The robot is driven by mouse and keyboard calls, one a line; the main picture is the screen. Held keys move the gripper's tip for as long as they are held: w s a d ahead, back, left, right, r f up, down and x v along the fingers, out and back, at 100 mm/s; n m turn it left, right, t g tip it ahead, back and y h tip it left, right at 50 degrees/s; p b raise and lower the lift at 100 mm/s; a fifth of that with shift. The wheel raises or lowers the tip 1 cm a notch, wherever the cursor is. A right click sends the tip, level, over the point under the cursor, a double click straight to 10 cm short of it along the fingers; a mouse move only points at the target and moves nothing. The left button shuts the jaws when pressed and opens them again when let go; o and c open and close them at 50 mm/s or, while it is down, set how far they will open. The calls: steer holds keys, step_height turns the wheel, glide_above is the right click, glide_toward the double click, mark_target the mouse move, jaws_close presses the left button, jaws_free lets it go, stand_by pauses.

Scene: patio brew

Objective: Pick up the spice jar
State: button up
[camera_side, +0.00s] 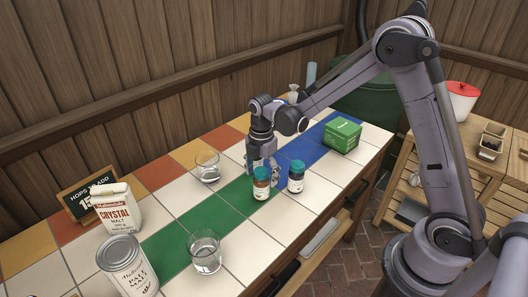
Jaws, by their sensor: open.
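A small jar with a teal lid and reddish-brown body (261,186) stands upright on the tiled table and looks like the spice jar. My gripper (263,168) points down, low over the table, directly behind the teal-lidded jar in the side view. It is open, and its fingers are partly hidden by that jar. I cannot tell whether a finger touches either jar.
An empty glass (207,166) stands left of my gripper, and another glass (205,252) nearer the front. A green box (342,135) sits to the right. A malt carton (116,210), a can (127,265) and a small sign (84,199) stand at left.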

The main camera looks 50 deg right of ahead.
mark_target(261, 184)
steer(key=shift+a+f, duration=0.15)
steer(key=shift+f, duration=1.95)
steer(key=c, duration=1.3)
